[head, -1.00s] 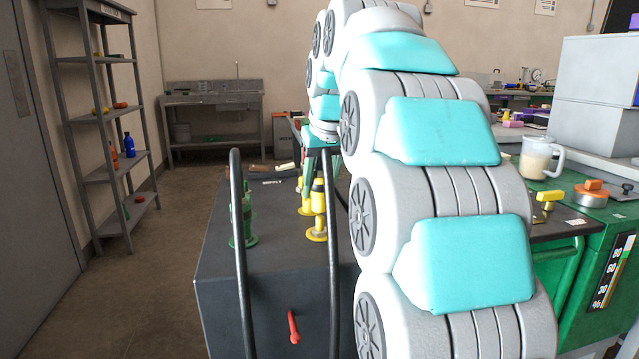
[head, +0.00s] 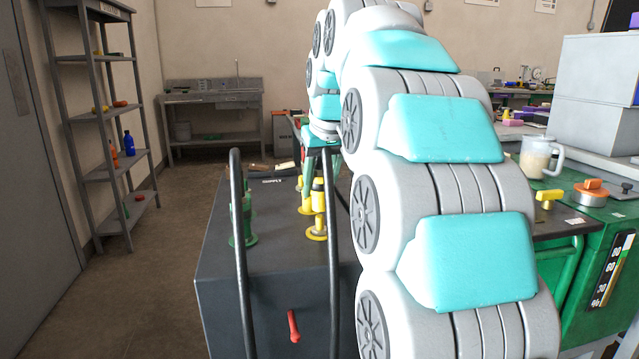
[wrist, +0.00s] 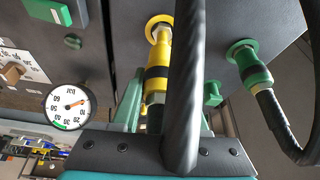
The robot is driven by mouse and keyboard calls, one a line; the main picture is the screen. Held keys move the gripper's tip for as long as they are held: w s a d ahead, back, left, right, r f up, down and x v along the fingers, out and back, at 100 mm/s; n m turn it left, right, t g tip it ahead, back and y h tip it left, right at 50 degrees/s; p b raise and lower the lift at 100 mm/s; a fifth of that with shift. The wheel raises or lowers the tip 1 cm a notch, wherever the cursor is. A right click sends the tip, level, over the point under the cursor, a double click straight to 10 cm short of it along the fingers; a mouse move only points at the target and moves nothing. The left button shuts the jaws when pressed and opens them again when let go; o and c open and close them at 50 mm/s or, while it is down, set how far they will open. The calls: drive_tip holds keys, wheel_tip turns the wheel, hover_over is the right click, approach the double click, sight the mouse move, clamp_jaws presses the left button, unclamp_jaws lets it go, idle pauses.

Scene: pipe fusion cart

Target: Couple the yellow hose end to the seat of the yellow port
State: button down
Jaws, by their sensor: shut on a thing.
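The yellow port (wrist: 158,22) is a round yellow flange on the dark cart panel, at the top middle of the wrist view. The yellow hose end (wrist: 155,52), with a black band, stands in line with it. They look touching, but I cannot tell whether the end is fully seated. My gripper (wrist: 153,103) is shut on the hose end, its green fingers partly hidden by a thick black hose (wrist: 184,80). In the head view, yellow fittings (head: 318,202) show on the cart top below my gripper (head: 321,160), partly behind a black hose.
A green coupling (wrist: 256,75) with a black hose sits right of the yellow port. A dial gauge (wrist: 70,106) is at the left. The dark cart (head: 245,290) bears a red handle (head: 293,326). A green bench (head: 590,250) stands right; the floor at left is clear.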

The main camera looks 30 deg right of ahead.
drive_tip(key=shift+f+b, duration=1.05)
drive_tip(key=shift+f, duration=1)
drive_tip(key=shift+c, duration=1.7)
unclamp_jaws()
drive_tip(key=shift+v, duration=3.9)
drive_tip(key=shift+s, duration=0.1)
